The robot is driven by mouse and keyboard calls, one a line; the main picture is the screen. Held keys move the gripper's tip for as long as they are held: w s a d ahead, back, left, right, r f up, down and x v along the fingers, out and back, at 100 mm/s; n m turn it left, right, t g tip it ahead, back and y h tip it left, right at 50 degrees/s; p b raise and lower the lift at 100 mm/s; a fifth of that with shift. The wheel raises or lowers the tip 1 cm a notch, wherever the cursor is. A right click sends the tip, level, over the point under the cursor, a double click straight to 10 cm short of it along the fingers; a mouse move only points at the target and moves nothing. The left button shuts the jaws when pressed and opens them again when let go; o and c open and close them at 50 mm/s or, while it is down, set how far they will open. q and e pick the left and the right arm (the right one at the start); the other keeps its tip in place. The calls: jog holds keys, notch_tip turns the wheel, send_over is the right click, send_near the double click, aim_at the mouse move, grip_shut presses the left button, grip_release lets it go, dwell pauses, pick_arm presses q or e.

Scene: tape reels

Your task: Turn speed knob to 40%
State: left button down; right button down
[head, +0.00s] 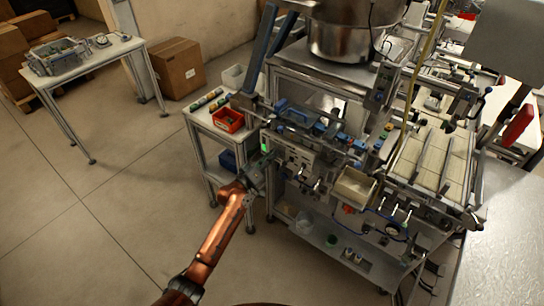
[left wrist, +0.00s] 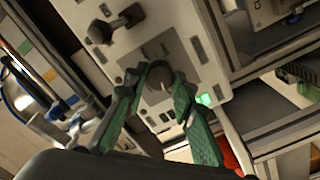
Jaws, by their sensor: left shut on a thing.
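The speed knob (left wrist: 158,76) is a round, dark grey knob on a pale control panel (left wrist: 192,22). My left gripper (left wrist: 160,84) has its green-padded fingers on either side of the knob and is shut on it. In the head view, my left gripper (head: 262,174) reaches the front left of the machine, at the panel (head: 299,155). The fingers hide the knob there. A green-lit spot (left wrist: 205,99) shows on the panel beside the fingers. The knob's scale marks are too small to read. My right gripper is not in view.
A black lever-like handle (left wrist: 115,24) sticks out from the panel near the knob. A side table with a red bin (head: 228,120) stands left of the machine. Open floor (head: 130,190) lies at left.

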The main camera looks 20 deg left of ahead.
pick_arm(q)
jog(key=shift+m, duration=5)
jog(key=c, duration=1.6)
grip_release()
jog(key=v, duration=1.2)
jog(key=shift+r, duration=0.1)
